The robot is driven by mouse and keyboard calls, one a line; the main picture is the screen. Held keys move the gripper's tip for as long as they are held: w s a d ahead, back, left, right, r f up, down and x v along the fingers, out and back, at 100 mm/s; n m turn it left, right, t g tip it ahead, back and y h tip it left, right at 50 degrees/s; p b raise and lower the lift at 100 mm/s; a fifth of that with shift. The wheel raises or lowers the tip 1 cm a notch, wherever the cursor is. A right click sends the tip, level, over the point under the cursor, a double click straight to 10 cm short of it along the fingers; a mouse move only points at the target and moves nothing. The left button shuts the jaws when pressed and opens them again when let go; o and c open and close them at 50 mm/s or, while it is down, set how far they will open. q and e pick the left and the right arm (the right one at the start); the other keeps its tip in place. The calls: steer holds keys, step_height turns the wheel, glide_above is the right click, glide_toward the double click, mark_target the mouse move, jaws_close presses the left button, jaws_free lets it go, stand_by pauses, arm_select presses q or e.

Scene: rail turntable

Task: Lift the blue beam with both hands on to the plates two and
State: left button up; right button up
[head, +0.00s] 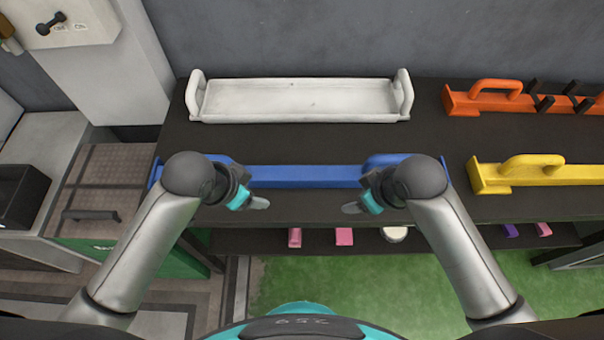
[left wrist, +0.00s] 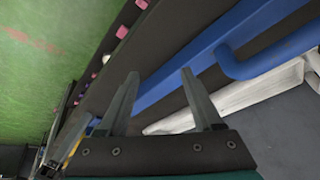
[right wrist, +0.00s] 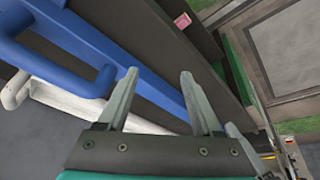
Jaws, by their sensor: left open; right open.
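The blue beam (head: 305,176) lies lengthwise on the dark shelf top, with a raised handle near each end. My arms partly hide its ends and handles in the head view. My left gripper (head: 262,204) is open and empty at the near side of the beam's left part. My right gripper (head: 350,208) is open and empty at the near side of its right part. The left wrist view shows the beam (left wrist: 205,55) and a blue handle (left wrist: 270,62) beyond the open fingers. The right wrist view shows the beam (right wrist: 150,85) and a handle (right wrist: 60,65) likewise. Numbered plates cannot be made out.
A white tray (head: 300,118) with end handles lies behind the beam. An orange beam (head: 462,104) with dark posts and a yellow beam (head: 490,181) lie to the right. A lower shelf (head: 262,240) holds small pink and purple blocks.

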steer(key=w+r+n, duration=0.3)
steer(key=w+r, duration=0.1)
step_height(320, 180, up, 10)
steer(key=n+g+h, duration=0.2)
steer(key=n, duration=0.5)
glide_above(392, 158)
steer(key=s, duration=0.3)
arm_select(q)
steer(key=w+a+r+m+g+y, duration=0.1)
steer(key=w+a+r+m, duration=0.1)
steer(key=a+r+m, duration=0.2)
steer(key=w+a+r+m+y, duration=0.1)
steer(key=w+a+r+m, duration=0.2)
steer(key=r, duration=0.6)
steer(key=shift+w+a+r+m+g+y+b, duration=0.35)
steer(key=shift+a+m+g+b, duration=0.1)
steer(key=shift+a+m, duration=0.8)
arm_select(e)
steer(key=shift+w+r, duration=0.2)
arm_select(q)
steer(key=shift+f, duration=0.2)
arm_select(e)
steer(key=shift+f, duration=0.1)
